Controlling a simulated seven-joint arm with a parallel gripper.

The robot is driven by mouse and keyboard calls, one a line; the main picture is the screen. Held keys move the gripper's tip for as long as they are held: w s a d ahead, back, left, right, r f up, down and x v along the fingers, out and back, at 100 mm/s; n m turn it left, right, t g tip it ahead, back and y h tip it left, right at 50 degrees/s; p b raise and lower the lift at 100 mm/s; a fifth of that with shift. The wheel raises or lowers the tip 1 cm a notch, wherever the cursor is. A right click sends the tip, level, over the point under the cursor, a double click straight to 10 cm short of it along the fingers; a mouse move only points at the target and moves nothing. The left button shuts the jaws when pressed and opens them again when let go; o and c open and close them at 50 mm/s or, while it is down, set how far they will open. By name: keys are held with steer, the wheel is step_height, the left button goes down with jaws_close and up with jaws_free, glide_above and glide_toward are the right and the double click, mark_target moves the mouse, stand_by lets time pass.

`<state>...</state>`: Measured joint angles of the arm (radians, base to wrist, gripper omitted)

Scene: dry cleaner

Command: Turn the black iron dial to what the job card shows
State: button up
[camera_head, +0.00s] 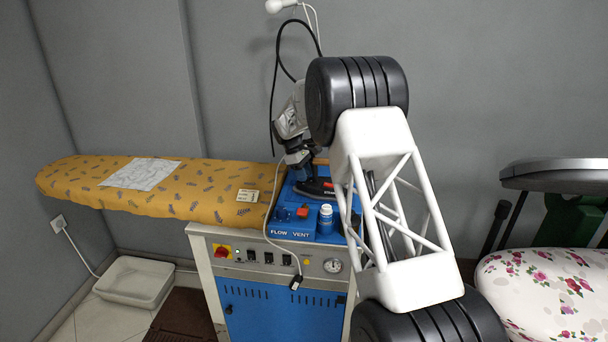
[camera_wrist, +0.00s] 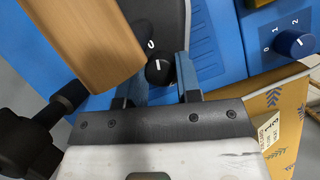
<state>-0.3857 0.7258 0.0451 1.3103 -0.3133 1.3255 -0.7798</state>
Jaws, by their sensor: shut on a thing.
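The black iron dial (camera_wrist: 158,72) is a small round knob with a pale mark, on the dark top of the iron (camera_wrist: 167,22). My gripper (camera_wrist: 161,75) is shut on the dial, one finger on each side. The iron's wooden handle (camera_wrist: 85,40) lies left of it. In the head view the iron (camera_head: 318,187) rests on the blue unit and my gripper (camera_head: 300,165) is over it, partly hidden by my arm. The job card (camera_head: 247,195) lies on the yellow board; it also shows sideways in the wrist view (camera_wrist: 268,131). I cannot read its setting or the dial's setting surely.
A blue dial (camera_wrist: 290,43) marked 0, 1, 2 sits on the blue unit (camera_head: 300,237), near a red knob (camera_head: 303,211) and a white-and-blue knob (camera_head: 325,218). The patterned ironing board (camera_head: 200,198) is left. A dark cable (camera_head: 275,85) hangs behind.

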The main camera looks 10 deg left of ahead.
steer(key=shift+m+g, duration=0.3)
steer(key=shift+m, duration=0.5)
steer(key=o, duration=0.9)
steer(key=shift+r, duration=0.15)
steer(key=v, duration=0.7)
steer(key=shift+a+r, duration=0.15)
steer(key=shift+r, duration=0.1)
